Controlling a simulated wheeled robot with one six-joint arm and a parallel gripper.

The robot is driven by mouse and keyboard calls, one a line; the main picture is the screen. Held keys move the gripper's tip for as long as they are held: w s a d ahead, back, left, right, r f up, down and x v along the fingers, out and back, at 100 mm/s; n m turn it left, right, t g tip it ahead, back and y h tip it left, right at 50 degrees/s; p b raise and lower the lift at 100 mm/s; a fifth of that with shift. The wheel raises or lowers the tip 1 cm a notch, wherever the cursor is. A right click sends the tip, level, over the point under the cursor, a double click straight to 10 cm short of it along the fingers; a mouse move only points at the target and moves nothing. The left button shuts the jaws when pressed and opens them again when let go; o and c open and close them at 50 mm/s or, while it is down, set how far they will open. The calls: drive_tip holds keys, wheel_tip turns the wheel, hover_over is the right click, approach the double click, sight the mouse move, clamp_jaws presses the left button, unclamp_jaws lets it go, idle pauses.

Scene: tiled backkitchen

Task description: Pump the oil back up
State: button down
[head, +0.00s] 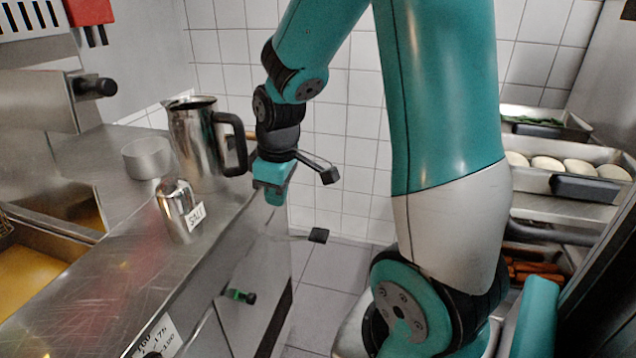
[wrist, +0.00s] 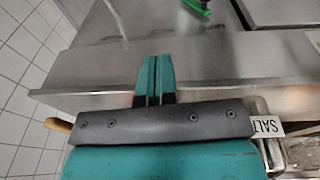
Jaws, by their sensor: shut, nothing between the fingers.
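Yellow oil (head: 28,275) lies in the steel fryer vat (head: 75,232) at the left of the head view. A green valve handle (head: 240,296) is low on the fryer's front; a green part also shows at the top of the wrist view (wrist: 196,6). A black-ended lever (head: 318,235) sticks out at the front, beyond the counter's edge. A black knob (head: 97,87) is at the upper left. My gripper (head: 272,188) is shut and empty, above the counter's front edge, right of the salt shaker. Its teal fingers meet in the wrist view (wrist: 154,75). I see no clearly marked pump switch.
A tall steel jug (head: 195,140), a round steel pot (head: 147,157) and the salt shaker (head: 178,208) stand on the counter, close to my gripper. A red box (head: 88,12) is on the wall. A rack with food trays (head: 560,185) is at the right. Tiled floor (head: 325,285) lies open below.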

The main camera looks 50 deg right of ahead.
drive_tip(key=s+a+r+n+y, duration=0.1)
drive_tip(key=s+a+r+y, duration=0.1)
drive_tip(key=s+a+r, duration=0.2)
drive_tip(key=s+a+r+n+g+y, duration=0.1)
drive_tip(key=s+a+r, duration=0.3)
drive_tip(key=s+a, duration=0.7)
drive_tip(key=a+y, duration=0.1)
drive_tip(key=a, duration=0.6)
drive_tip(key=shift+a+r+g, duration=0.3)
drive_tip(key=shift+r, duration=0.1)
drive_tip(key=shift+w+d, duration=0.1)
